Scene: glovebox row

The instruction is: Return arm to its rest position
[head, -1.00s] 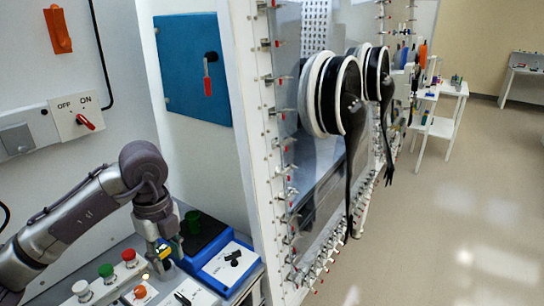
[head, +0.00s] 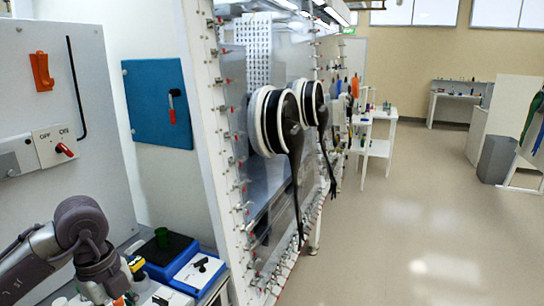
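My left arm (head: 78,228) comes in from the lower left in the head view. It bends at the elbow and its forearm points down over the bench at the left. The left gripper is at or below the bottom edge of the picture, and its fingertips cannot be made out. A yellow part (head: 136,264) shows beside the wrist. My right arm and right gripper are not in view.
The glovebox front (head: 262,190), with black gloves (head: 296,170) hanging out, is in the middle. A white cart (head: 376,148) stands beyond. The floor at the right is clear.

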